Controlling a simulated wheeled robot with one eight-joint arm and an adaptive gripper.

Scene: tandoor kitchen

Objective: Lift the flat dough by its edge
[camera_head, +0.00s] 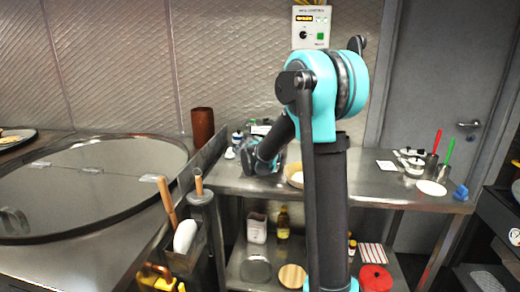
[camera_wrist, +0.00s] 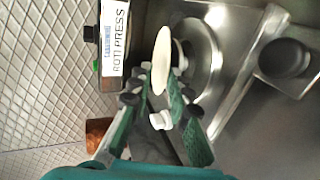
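In the wrist view, a thin pale disc (camera_wrist: 161,62), which looks like the flat dough, shows as a narrow oval between my fingertips. My gripper (camera_wrist: 159,78) has its two green-padded fingers spread on either side of it. A gap shows on the left side; whether the right finger touches the disc is unclear. A round metal plate (camera_wrist: 208,62) lies just right of the disc. In the head view, my gripper (camera_head: 250,160) is low over the steel counter, and I cannot make out the dough there.
A box labelled ROTI PRESS (camera_wrist: 116,40) is close at the left in the wrist view. A bowl (camera_head: 294,177) stands beside my arm on the counter (camera_head: 345,187). Jars, utensils and a white disc (camera_head: 431,187) are at right. A large round tandoor top (camera_head: 80,195) is at left.

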